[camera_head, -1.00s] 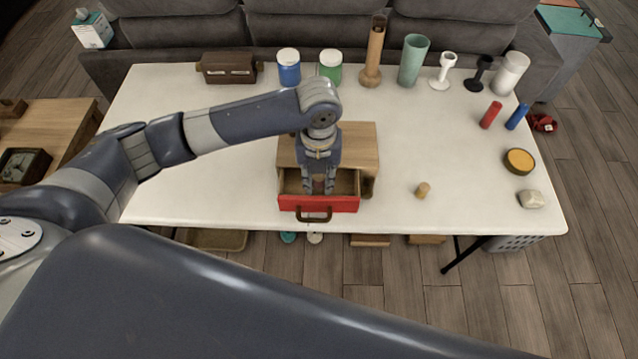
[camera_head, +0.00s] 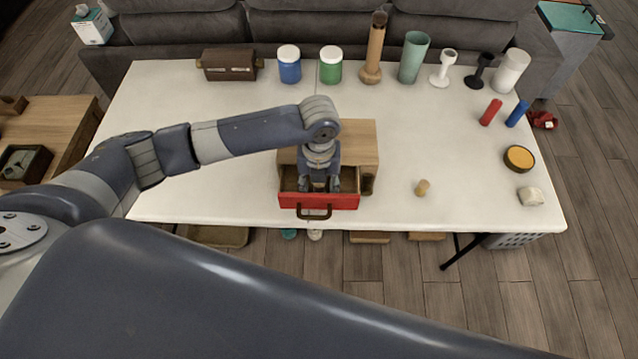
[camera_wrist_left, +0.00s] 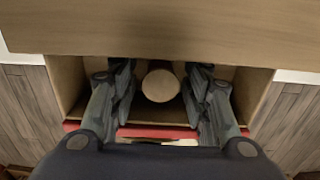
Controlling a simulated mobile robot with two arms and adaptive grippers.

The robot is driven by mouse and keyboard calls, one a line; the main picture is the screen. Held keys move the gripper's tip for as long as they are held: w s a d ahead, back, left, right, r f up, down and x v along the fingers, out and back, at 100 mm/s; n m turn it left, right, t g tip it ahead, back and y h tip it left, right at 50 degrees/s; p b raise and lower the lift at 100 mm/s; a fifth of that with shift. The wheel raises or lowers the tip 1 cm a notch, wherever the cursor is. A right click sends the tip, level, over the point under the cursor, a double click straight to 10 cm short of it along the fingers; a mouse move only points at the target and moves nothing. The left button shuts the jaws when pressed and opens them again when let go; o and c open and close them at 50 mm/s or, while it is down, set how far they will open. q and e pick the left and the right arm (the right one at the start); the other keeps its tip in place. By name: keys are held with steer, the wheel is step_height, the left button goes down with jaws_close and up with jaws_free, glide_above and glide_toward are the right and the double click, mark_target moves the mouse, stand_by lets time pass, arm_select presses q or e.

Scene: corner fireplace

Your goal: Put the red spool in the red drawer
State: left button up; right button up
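The drawer with a red front (camera_head: 318,201) is pulled out of a small wooden cabinet (camera_head: 358,146) on the white table. My left gripper (camera_head: 319,187) points down into this drawer. In the left wrist view, a round tan end, likely the top of the spool (camera_wrist_left: 161,84), stands inside the drawer between the two fingers (camera_wrist_left: 159,92). Gaps show on both sides of it, so the gripper is open around it. The spool's red part cannot be made out now, and the gripper hides it in the head view. My right gripper is not in view.
A red cylinder (camera_head: 491,112), a blue cylinder (camera_head: 517,114), a yellow-topped disc (camera_head: 519,158) and a pale block (camera_head: 530,196) lie farther right. Jars and vases line the back. The left table area is clear.

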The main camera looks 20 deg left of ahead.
arm_select(q)
steer(key=shift+r, duration=0.1)
steer(key=shift+r, duration=0.3)
step_height(320, 180, up, 12)
steer(key=b, duration=0.2)
steer(key=shift+f, duration=0.25)
